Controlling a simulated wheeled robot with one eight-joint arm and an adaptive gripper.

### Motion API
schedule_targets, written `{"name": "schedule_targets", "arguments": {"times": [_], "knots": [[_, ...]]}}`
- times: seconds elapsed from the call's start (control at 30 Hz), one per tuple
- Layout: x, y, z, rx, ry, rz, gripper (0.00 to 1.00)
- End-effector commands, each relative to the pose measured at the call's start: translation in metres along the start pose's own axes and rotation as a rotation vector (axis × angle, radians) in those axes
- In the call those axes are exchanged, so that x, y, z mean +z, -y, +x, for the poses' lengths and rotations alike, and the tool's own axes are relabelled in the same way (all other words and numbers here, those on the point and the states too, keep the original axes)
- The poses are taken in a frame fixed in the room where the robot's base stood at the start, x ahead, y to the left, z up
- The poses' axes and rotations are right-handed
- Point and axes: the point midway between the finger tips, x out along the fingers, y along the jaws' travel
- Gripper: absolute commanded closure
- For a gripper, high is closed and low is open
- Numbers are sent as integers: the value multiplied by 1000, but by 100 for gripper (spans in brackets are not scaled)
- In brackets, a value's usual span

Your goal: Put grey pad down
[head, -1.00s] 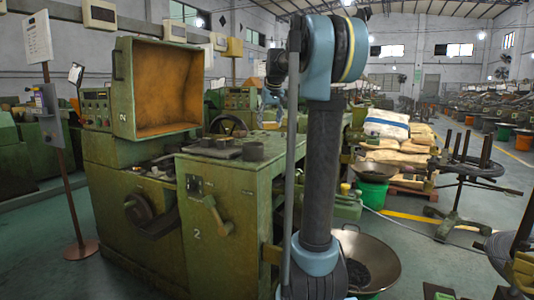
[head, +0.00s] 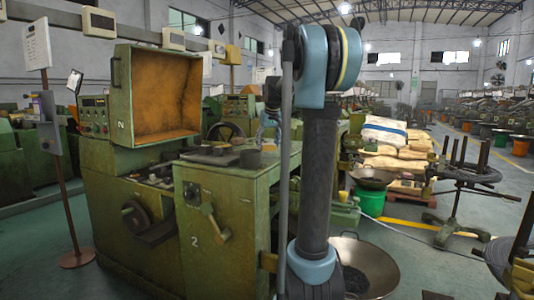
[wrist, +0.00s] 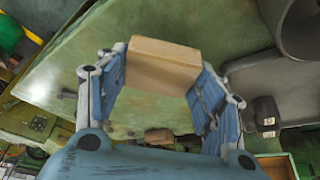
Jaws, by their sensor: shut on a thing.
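My gripper (wrist: 160,75) is shut on a tan, box-shaped block (wrist: 164,63) in the wrist view. The block looks tan rather than grey; nothing else is between the blue fingers. It is held over a worn green machine top (wrist: 70,75); the gap beneath it cannot be told. In the head view my gripper (head: 270,132) shows only in part, above the green machine top (head: 225,176), and the block cannot be made out there.
An open orange-lined hood (head: 165,95) rises to the left. A wide metal bowl (head: 365,262) is on the floor to the right of the machine.

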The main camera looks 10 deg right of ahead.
Motion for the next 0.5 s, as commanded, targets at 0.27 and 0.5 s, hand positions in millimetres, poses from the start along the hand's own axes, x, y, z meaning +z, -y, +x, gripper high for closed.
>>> {"name": "schedule_targets", "arguments": {"times": [0.27, 0.5], "knots": [[13, 0, 31, 0, 0, 0, 69], [13, 1, 32, 0, 0, 0, 69]]}}
